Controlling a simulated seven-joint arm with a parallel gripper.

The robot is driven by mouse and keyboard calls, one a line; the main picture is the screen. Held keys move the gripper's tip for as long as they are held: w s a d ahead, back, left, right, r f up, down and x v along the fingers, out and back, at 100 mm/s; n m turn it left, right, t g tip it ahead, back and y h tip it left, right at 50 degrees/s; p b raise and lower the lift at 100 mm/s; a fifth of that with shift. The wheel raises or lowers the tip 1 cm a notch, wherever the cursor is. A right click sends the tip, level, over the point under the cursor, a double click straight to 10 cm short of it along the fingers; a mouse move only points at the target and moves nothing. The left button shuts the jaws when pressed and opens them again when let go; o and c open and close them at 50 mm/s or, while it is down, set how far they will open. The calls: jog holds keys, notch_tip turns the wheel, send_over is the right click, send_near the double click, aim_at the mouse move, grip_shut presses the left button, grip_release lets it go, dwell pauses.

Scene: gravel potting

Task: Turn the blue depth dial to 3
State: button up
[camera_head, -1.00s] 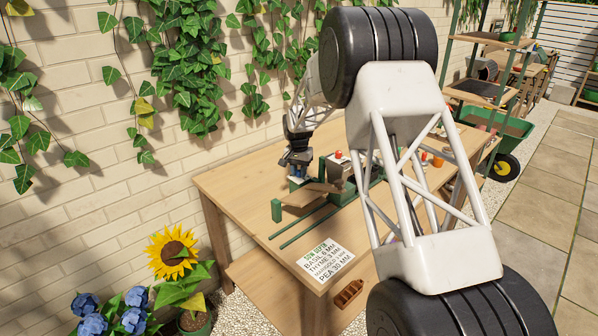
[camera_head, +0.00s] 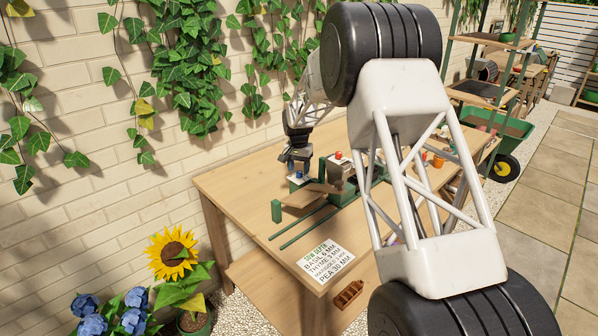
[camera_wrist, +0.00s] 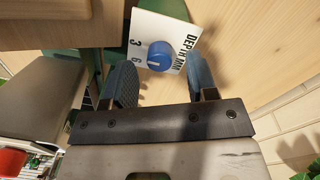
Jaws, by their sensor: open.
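The blue depth dial (camera_wrist: 160,55) sits on a white plate (camera_wrist: 176,25) marked DEPTH MM, with the numbers 3 and 6 visible on its left side. A short pale mark shows on the dial's lower part in the wrist view; I cannot tell exactly which number it points to. My gripper (camera_wrist: 161,76) is open, with one finger to each side of the dial in the wrist view, and holds nothing. In the head view the dial (camera_head: 299,175) shows just below my gripper (camera_head: 298,166), which appears slightly above it.
The dial's plate is on a green and wooden device with green rails (camera_head: 303,226) on the wooden table (camera_head: 235,190). A red button (camera_head: 338,155) tops a grey block beside it. A sow depth card (camera_head: 325,262) lies in front. The brick wall is close behind.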

aim_at(299, 172)
jog(key=shift+r, duration=3)
jog(key=shift+s+r, duration=0.2)
jog(key=s+d+r+n, duration=0.1)
jog(key=s+d+r, duration=0.45)
jog(key=s, duration=0.35)
jog(key=s+d+r+t, duration=0.1)
jog(key=s+d+r, duration=0.4)
jog(key=s, duration=0.5)
jog(key=s+d+r+n, duration=0.1)
jog(key=s+d+r, duration=0.3)
jog(key=s+r, duration=0.4)
jog(key=s+d+f, duration=0.1)
jog(key=s+d, duration=0.1)
jog(key=s, duration=1)
jog(key=s+d+f+n+t, duration=0.1)
jog(key=s+d+f, duration=0.1)
jog(key=s, duration=1)
jog(key=s+d+f, duration=0.2)
jog(key=s+d, duration=0.1)
jog(key=s, duration=0.9)
jog(key=shift+s+n+t, duration=0.3)
jog(key=shift+s+t, duration=0.05)
jog(key=shift+t, duration=0.05)
